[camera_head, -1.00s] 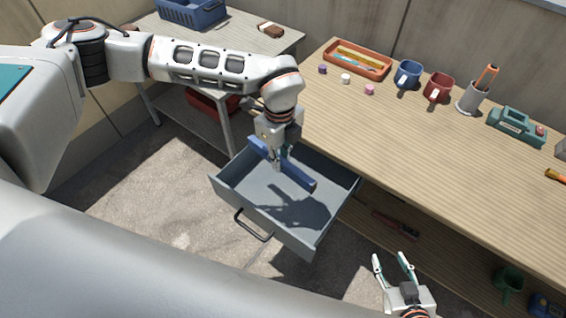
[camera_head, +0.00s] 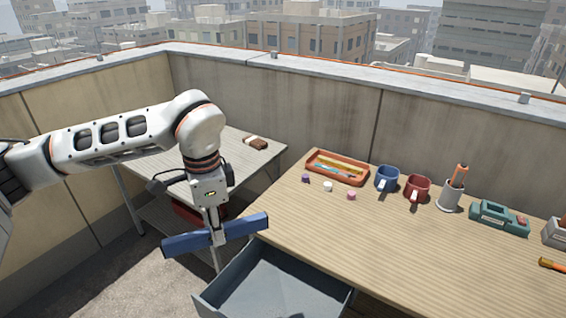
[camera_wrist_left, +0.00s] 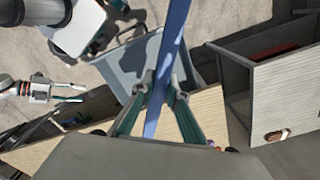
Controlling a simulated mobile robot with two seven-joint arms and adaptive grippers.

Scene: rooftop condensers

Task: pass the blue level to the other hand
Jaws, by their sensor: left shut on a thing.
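The blue level (camera_head: 192,242) is a long bar held in the air, in front of the small side table and left of the open drawer. My left gripper (camera_head: 217,236) points down and is shut on it near its middle. In the left wrist view the level (camera_wrist_left: 172,45) runs between the fingers of my left gripper (camera_wrist_left: 162,93). My right gripper (camera_wrist_left: 76,93) shows at the left of the left wrist view, open and empty, well apart from the level. It is outside the head view.
An open, empty-looking grey drawer (camera_head: 270,285) juts from the wooden workbench (camera_head: 400,250). The bench's middle is clear.

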